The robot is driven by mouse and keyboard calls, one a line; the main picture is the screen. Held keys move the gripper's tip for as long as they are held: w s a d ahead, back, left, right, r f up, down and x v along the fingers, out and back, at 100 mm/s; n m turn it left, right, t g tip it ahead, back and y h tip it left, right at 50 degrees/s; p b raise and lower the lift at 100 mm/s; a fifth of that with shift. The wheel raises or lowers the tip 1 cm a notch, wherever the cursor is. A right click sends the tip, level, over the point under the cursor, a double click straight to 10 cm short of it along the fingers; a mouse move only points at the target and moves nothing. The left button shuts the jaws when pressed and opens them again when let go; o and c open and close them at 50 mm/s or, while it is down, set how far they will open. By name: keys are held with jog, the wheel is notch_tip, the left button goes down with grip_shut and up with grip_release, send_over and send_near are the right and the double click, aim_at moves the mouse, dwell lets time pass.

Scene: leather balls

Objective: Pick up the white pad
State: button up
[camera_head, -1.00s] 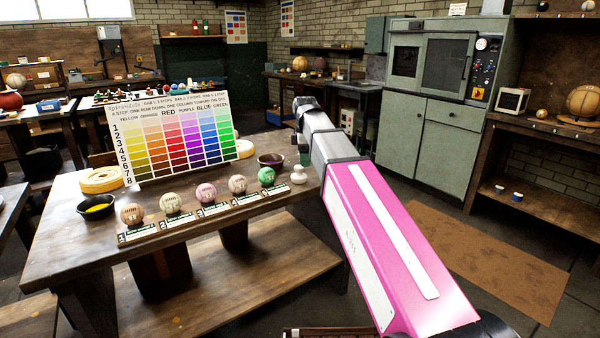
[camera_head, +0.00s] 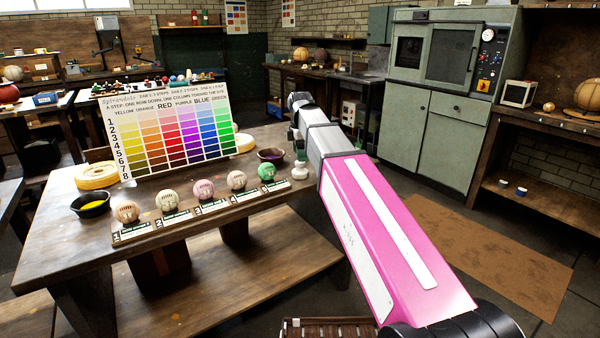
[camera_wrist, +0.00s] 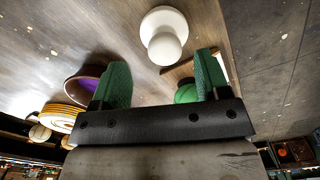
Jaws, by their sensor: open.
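The white pad (camera_head: 299,172) stands at the right end of the wooden table, beside the green ball (camera_head: 267,171). In the wrist view the pad (camera_wrist: 164,35) shows a round disc with a knob-like grip. My gripper (camera_wrist: 162,72) has two green fingers spread apart with nothing between them. The pad lies just beyond the fingertips, roughly in line with the gap. In the head view my gripper (camera_head: 299,155) is small and partly hidden by my arm, close above the pad.
A purple-filled bowl (camera_head: 271,155) is near the pad, also seen in the wrist view (camera_wrist: 84,84). A row of balls on labelled stands lines the front edge. A colour chart (camera_head: 165,130), yellowish discs (camera_head: 96,176) and a yellow-filled bowl (camera_head: 91,204) are further left.

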jog(key=f, duration=0.4)
jog(key=shift+s+f, duration=0.25)
jog(key=shift+s, duration=0.05)
jog(key=c, duration=1.1)
jog(key=shift+r, duration=0.15)
jog(key=shift+r, duration=0.55)
notch_tip(320, 180, up, 2)
jog(key=shift+a+r, duration=0.1)
jog(key=shift+r, duration=0.05)
jog(key=s+a+r, duration=0.7)
jog(key=s+a, duration=0.1)
jog(key=shift+s+r, duration=0.2)
jog(key=shift+s, duration=0.05)
